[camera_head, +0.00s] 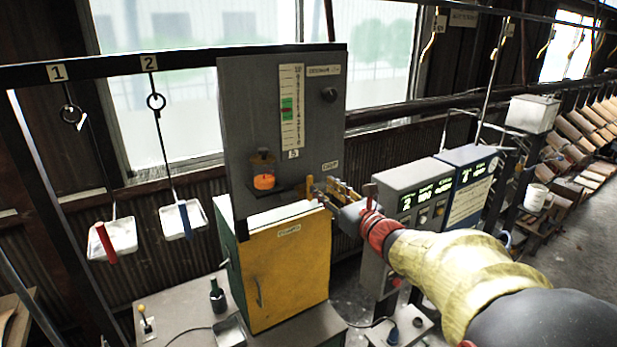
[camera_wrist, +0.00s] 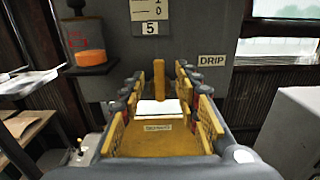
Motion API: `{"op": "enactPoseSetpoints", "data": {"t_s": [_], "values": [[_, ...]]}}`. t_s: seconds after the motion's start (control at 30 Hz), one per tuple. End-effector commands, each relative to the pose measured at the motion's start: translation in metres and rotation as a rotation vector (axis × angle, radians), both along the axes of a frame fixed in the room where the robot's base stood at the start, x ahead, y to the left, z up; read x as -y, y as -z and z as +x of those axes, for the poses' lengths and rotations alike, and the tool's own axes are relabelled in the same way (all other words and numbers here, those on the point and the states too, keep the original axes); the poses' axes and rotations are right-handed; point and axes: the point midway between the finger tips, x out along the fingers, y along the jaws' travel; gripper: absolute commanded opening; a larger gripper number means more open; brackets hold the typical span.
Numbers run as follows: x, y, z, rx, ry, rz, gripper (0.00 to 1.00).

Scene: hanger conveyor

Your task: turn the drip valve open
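The drip valve's handle (camera_wrist: 159,79) is a yellow upright bar in front of the grey panel, left of the DRIP label (camera_wrist: 212,60). In the head view the DRIP label (camera_head: 330,165) is low on the panel's right side. My gripper (camera_wrist: 159,72) is open in the wrist view, with its yellow-padded fingers on either side of the handle and gaps visible between. In the head view my gripper (camera_head: 328,190) reaches the panel from the right, above the yellow cabinet. Whether the fingertips touch the panel cannot be told.
The yellow cabinet (camera_head: 290,265) stands below the gripper. Two hanging trays (camera_head: 115,240) (camera_head: 184,220) are at left. Control boxes (camera_head: 410,200) with green displays stand close at right.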

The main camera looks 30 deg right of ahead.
Motion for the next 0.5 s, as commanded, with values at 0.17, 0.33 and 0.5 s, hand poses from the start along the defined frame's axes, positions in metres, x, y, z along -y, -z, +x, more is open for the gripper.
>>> {"op": "enactPoseSetpoints", "data": {"t_s": [0.17,0.33,0.5], "values": [[-0.002,0.000,0.017,-0.002,-0.004,0.009,0.32],[-0.003,-0.001,0.044,-0.001,-0.005,0.007,0.32],[-0.004,-0.001,0.066,-0.002,-0.005,0.006,0.32]]}}
